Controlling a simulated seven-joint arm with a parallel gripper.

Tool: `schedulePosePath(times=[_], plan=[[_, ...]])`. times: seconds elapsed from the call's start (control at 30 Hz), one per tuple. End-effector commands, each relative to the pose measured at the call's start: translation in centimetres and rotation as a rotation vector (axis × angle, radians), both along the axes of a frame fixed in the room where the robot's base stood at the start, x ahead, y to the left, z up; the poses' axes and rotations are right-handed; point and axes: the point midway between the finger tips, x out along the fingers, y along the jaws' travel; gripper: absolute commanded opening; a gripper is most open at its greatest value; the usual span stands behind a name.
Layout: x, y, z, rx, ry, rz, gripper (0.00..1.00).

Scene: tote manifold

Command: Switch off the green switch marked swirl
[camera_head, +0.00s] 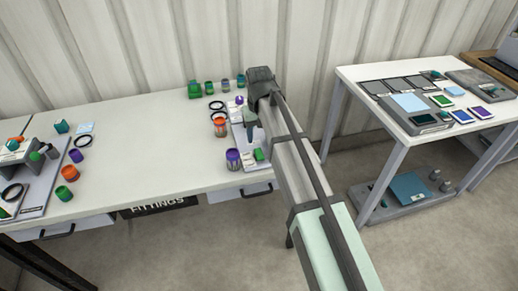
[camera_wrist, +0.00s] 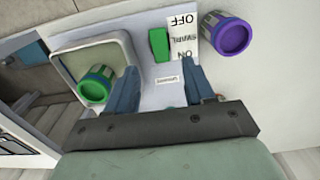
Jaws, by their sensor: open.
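The green switch (camera_wrist: 159,44) stands on a pale panel (camera_wrist: 148,20) in the wrist view. A white label (camera_wrist: 183,40) beside it reads OFF at the top and ON at the bottom, upside down, with a blurred word between. My gripper (camera_wrist: 160,88) is open. Its two blue-grey fingers are apart, below the switch in the picture, with nothing between them. In the head view a green block (camera_head: 259,154), apparently the switch, sits at the panel's near end. I cannot tell which way the switch is set.
A purple-topped cup (camera_wrist: 230,36) stands right of the label; it also shows in the head view (camera_head: 233,159). A green cup (camera_wrist: 95,85) is in a grey tray (camera_wrist: 72,58) on the left. An orange cup (camera_head: 220,127) stands by the panel. The middle of the white table (camera_head: 150,150) is clear.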

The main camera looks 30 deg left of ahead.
Motion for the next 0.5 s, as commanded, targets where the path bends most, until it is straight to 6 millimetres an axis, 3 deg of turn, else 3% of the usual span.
schedulePosePath(times=[0.3, 0.5], plan=[[0.0, 0.0, -4.8, -0.001, 0.001, 0.000, 0.53], [0.0, 0.0, -6.4, 0.001, -0.001, 0.001, 0.53]])
